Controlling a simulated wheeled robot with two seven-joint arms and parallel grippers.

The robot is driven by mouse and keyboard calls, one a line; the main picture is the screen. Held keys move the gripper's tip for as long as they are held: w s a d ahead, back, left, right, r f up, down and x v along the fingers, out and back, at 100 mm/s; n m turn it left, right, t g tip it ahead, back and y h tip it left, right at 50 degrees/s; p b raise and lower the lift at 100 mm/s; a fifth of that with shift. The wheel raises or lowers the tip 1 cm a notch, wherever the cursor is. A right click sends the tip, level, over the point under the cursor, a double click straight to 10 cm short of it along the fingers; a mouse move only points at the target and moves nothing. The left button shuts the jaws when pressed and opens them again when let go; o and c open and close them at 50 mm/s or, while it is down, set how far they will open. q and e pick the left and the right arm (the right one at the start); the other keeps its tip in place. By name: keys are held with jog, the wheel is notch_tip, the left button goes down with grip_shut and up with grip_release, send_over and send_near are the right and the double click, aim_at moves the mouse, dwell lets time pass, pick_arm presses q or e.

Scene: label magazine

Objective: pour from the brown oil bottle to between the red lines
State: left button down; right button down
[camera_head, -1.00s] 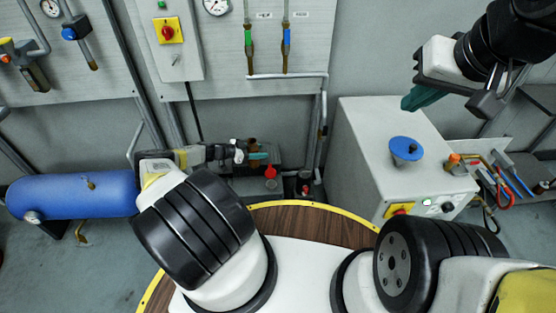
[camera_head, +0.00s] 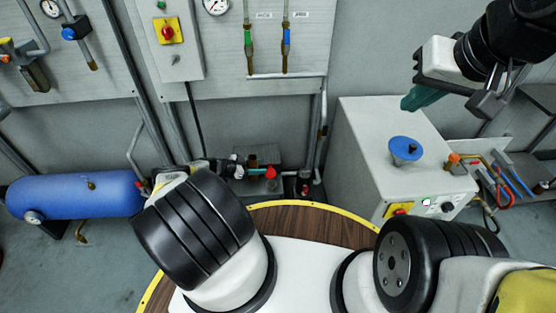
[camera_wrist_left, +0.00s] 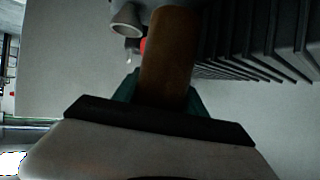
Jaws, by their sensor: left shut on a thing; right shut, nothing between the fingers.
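The brown bottle (camera_wrist_left: 167,58) is between the teal fingers of my left gripper (camera_wrist_left: 163,95) in the left wrist view. In the head view that gripper is mostly hidden behind my own black and white arm, close to the dark machine (camera_head: 289,174) by the wall. A grey, funnel-like rim (camera_wrist_left: 126,19) and a red part (camera_wrist_left: 143,45) are beside the bottle in the wrist view; contact cannot be told. No red lines or oil level can be made out. My right gripper (camera_head: 424,97) is shut and empty, raised at the upper right.
A blue tank (camera_head: 75,194) lies at left. Wall panels with pipes stand behind. Dark fins (camera_wrist_left: 255,40) are close by in the wrist view.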

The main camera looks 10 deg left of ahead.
pick_arm(q)
jog(key=m+y, duration=0.1)
jog(key=y, duration=0.1)
jog(key=r+m+y, duration=0.1)
jog(key=y, duration=0.2)
jog(key=d+r+m+y, duration=0.1)
jog(key=m+y, duration=0.1)
jog(key=y, duration=0.1)
jog(key=shift+s, duration=0.1)
dwell(1.0)
jog(key=shift+a+f+m+y+p, duration=0.25)
jog(key=shift+m+y+p, duration=0.2)
jog(key=shift+y, duration=0.25)
dwell(0.9)
jog(key=shift+a+f+m+y+p, duration=0.15)
jog(key=shift+f+m+y+p, duration=0.1)
jog(key=shift+f+y+p, duration=0.55)
dwell(1.0)
jog(key=shift+f+t, duration=0.3)
jog(key=shift+f, duration=0.45)
dwell(0.7)
